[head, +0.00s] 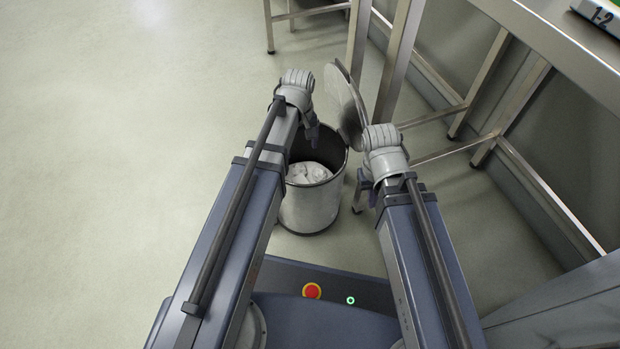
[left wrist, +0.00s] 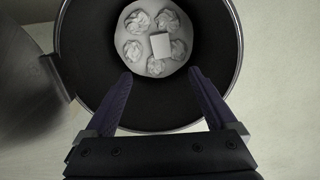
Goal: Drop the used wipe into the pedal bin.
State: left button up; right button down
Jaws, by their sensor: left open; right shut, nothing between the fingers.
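The pedal bin (head: 310,208) is a round metal bin with a dark inside, standing on the floor in front of me. Its lid (head: 345,105) is up, tilted back; it also shows in the left wrist view (left wrist: 30,85). Inside, a small pale square (left wrist: 160,46), which looks like a folded wipe, lies among several crumpled white wipes (left wrist: 139,21). My left gripper (head: 312,136) is over the bin's mouth; in the left wrist view its fingers (left wrist: 160,78) are apart and empty. My right gripper (head: 361,188) is low beside the bin's right side, shut and partly hidden.
A steel bench (head: 560,35) with metal legs stands at the right, some legs close behind the lid. The pale floor (head: 110,150) to the left is clear.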

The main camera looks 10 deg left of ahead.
pick_arm(q)
notch_tip(320, 180, up, 8)
jog(key=p, duration=0.7)
jog(key=shift+p, duration=0.4)
pick_arm(e)
notch_tip(320, 180, up, 8)
pick_arm(q)
jog(key=shift+f, duration=0.15)
pick_arm(e)
jog(key=shift+s+f, duration=0.1)
jog(key=shift+f, duration=0.05)
